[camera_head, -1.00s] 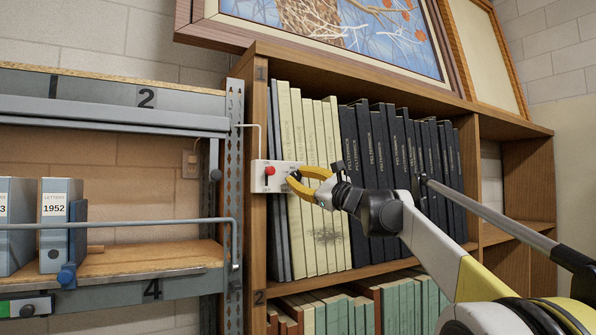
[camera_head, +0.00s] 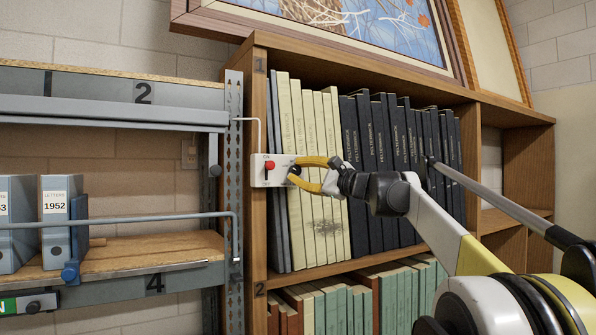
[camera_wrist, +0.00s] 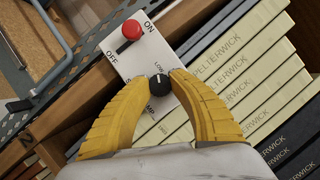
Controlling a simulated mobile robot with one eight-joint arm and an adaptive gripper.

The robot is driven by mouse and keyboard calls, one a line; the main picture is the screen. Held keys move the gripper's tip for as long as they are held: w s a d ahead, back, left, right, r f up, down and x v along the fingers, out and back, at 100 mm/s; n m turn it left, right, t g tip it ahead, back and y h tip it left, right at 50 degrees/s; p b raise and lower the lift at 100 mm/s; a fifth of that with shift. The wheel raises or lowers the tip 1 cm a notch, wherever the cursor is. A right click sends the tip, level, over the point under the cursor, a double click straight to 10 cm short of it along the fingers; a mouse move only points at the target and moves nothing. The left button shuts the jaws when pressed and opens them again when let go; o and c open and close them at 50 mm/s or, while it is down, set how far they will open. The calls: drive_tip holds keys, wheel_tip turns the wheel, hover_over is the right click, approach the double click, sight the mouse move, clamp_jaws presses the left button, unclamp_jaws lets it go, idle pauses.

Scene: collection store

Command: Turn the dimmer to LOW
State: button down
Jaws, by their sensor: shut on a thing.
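The dimmer is a small black knob (camera_wrist: 160,83) with a pale pointer mark, on a white control box (camera_head: 266,171) fixed to the bookcase's left upright. In the wrist view the pointer faces roughly up toward the LOW lettering; whether it is exactly on the mark is too small to tell. My gripper (camera_wrist: 172,88) has two curved yellow fingers, shut on the knob with a tip on either side. In the head view my gripper (camera_head: 296,170) comes from the right, its fingers partly covering the knob. A red switch (camera_wrist: 132,29) sits beside the ON and OFF lettering.
Cream books (camera_head: 308,235) and dark books (camera_head: 380,215) stand right behind my gripper. A grey metal rack (camera_head: 235,150) with binders (camera_head: 57,205) stands to the left. A thin bent conduit (camera_head: 258,130) runs above the box.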

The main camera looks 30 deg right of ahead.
drive_tip(key=c, duration=1.2)
unclamp_jaws()
drive_tip(key=shift+w, duration=0.1)
drive_tip(key=shift+o, duration=0.2)
drive_tip(key=v, duration=1.2)
